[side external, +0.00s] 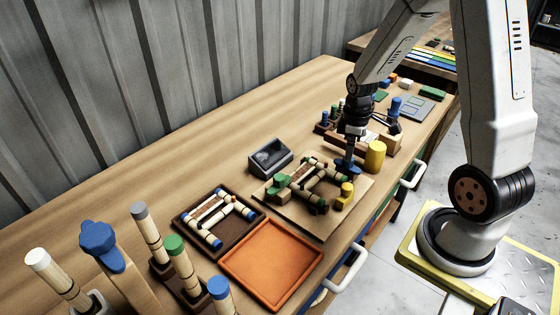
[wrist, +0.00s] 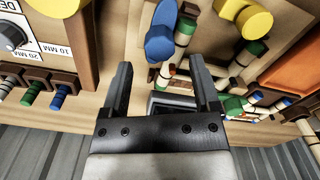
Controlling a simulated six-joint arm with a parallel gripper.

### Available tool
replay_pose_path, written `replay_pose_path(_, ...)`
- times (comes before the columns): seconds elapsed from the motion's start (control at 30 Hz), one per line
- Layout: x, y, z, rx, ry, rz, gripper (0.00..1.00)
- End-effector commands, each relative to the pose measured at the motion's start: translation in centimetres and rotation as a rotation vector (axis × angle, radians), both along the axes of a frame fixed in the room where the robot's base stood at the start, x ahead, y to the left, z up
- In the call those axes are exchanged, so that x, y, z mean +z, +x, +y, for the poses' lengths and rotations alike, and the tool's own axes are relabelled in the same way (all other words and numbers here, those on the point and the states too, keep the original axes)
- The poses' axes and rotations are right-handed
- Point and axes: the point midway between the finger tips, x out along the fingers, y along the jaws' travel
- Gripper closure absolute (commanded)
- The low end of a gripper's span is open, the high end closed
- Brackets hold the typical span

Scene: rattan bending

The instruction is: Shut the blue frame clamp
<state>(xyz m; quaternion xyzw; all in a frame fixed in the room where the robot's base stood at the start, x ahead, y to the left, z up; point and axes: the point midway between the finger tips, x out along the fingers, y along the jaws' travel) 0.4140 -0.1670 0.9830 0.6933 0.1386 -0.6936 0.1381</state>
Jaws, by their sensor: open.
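The blue frame clamp (side external: 347,169) is on the right far part of the wooden jig board (side external: 327,224). In the wrist view its rounded blue handle (wrist: 160,42) shows just beyond the space between my fingertips. My gripper (side external: 350,158) points down close above the clamp. My gripper in the wrist view (wrist: 160,64) has its two dark fingers apart with nothing between them. I cannot tell whether a fingertip touches the clamp, or whether the clamp is open. Rattan pieces with coloured ends (wrist: 182,50) lie beside it.
A yellow clamp (side external: 346,193) and a green clamp (side external: 277,187) sit on the same board. A yellow cylinder (side external: 375,155) stands close to my gripper.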

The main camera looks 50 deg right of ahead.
Motion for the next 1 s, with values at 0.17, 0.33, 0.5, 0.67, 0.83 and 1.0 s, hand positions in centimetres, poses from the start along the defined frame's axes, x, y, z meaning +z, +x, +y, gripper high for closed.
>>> replay_pose_path(0.17,-1.9,0.0,0.0,0.0,0.001,0.003,0.21)
replay_pose_path(0.33,-3.0,0.0,0.0,0.0,0.001,0.001,0.21)
replay_pose_path(0.5,-3.4,0.0,0.0,0.0,-0.001,-0.001,0.21)
replay_pose_path(0.67,-3.5,0.0,0.0,0.0,-0.001,-0.001,0.21)
replay_pose_path(0.83,-3.5,0.0,0.0,0.0,-0.001,-0.001,0.4)
replay_pose_path(1.0,-3.4,0.0,0.0,0.0,-0.001,-0.001,0.94)
